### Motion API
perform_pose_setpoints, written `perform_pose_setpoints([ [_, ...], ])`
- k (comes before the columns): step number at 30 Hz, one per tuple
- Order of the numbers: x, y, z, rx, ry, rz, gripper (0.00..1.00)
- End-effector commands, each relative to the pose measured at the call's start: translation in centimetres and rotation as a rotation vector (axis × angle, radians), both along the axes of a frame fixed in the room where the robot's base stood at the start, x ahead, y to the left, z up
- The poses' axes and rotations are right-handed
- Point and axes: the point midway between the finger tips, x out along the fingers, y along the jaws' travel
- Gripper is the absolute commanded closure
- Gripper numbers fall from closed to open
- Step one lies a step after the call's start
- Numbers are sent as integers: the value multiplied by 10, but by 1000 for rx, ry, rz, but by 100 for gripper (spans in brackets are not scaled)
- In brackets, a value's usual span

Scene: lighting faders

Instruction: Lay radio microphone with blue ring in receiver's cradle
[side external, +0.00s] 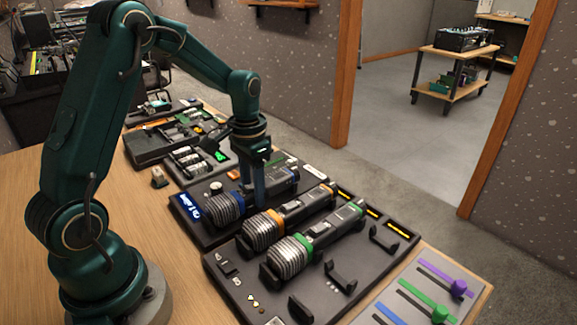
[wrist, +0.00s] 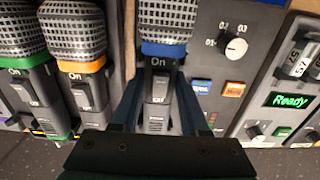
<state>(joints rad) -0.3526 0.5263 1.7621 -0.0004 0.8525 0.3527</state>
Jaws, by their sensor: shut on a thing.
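The radio microphone with the blue ring (side external: 224,208) has a silver mesh head and a dark body. My gripper (side external: 254,200) points down and is shut on its body; in the wrist view the fingers flank the body just below the blue ring (wrist: 166,50). The microphone lies roughly level, over or on the dark receiver (side external: 203,237) with a lit blue display (side external: 187,207). The receiver's panel with a white knob (wrist: 236,47) shows right beside it in the wrist view. The cradle under the microphone is hidden, so I cannot tell whether it touches.
An orange-ringed microphone (side external: 263,231) and a green-ringed microphone (side external: 288,257) lie parallel close by, on a dark rack (side external: 240,290). Empty holders (side external: 384,238) stand at its right. A fader panel (side external: 425,292) is at front right. Battery trays (side external: 150,145) stand behind.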

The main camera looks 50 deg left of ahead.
Motion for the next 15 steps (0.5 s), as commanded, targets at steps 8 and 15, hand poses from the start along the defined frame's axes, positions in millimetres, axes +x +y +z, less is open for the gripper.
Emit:
perform_pose_setpoints([
  [8, 0, 0, -1, 0, -1, 0, 100],
  [15, 0, 0, -1, 0, -1, 0, 21],
])
